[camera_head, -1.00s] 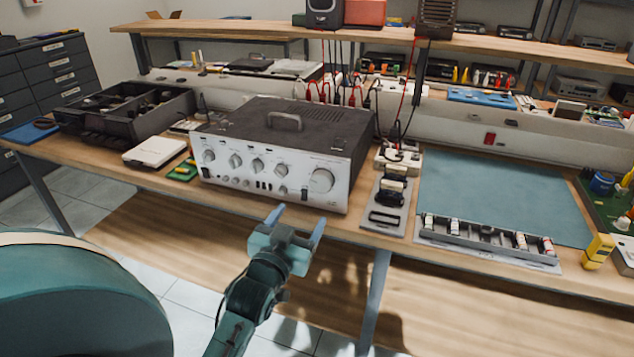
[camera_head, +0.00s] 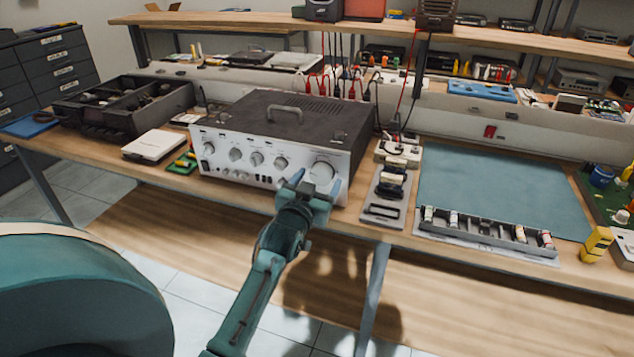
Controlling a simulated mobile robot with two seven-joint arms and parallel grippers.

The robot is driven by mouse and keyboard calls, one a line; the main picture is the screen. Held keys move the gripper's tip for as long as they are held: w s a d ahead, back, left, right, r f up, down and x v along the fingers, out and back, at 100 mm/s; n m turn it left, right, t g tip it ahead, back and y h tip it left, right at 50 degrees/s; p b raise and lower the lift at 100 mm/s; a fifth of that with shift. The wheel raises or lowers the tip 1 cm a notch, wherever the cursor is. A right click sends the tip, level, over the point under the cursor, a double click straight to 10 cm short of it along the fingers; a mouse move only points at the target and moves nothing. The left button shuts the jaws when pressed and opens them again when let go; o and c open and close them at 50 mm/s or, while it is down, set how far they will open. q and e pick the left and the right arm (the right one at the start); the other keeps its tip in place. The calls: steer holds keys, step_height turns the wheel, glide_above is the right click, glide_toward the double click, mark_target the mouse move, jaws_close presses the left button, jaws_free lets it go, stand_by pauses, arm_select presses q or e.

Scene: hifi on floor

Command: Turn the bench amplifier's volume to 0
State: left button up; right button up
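The bench amplifier (camera_head: 275,138) is a silver-fronted unit with a black top, standing on the wooden bench. Its front has a row of small knobs and one large knob (camera_head: 322,172) at the right end. My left gripper (camera_head: 316,183) is in front of the lower right of the panel, its two blue fingers spread apart. The fingers lie on either side of the large knob's lower part in the picture; I cannot tell whether they touch it. The knob's upper part shows between and above them. My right gripper is not in view.
A grey tray with dark parts (camera_head: 388,190) stands just right of the amplifier. A white box (camera_head: 154,145) and a black bin (camera_head: 125,105) are to its left. Red and black cables (camera_head: 338,75) rise behind it.

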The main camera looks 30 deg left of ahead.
arm_select(q)
steer(key=c, duration=0.9)
steer(key=shift+c, duration=0.2)
steer(key=shift+n, duration=0.3)
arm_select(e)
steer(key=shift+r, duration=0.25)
arm_select(q)
steer(key=shift+r+n+p, duration=0.1)
steer(key=shift+n+p, duration=0.4)
steer(key=shift+p, duration=0.1)
steer(key=n+p, duration=0.2)
steer(key=n, duration=0.2)
steer(key=shift+d+n+p, duration=0.1)
steer(key=shift+n+p, duration=0.6)
steer(key=shift+n, duration=0.3)
steer(key=shift+n+p, duration=0.3)
steer(key=shift+n, duration=0.6)
steer(key=shift+n+p, duration=0.4)
steer(key=shift+n, duration=1.1)
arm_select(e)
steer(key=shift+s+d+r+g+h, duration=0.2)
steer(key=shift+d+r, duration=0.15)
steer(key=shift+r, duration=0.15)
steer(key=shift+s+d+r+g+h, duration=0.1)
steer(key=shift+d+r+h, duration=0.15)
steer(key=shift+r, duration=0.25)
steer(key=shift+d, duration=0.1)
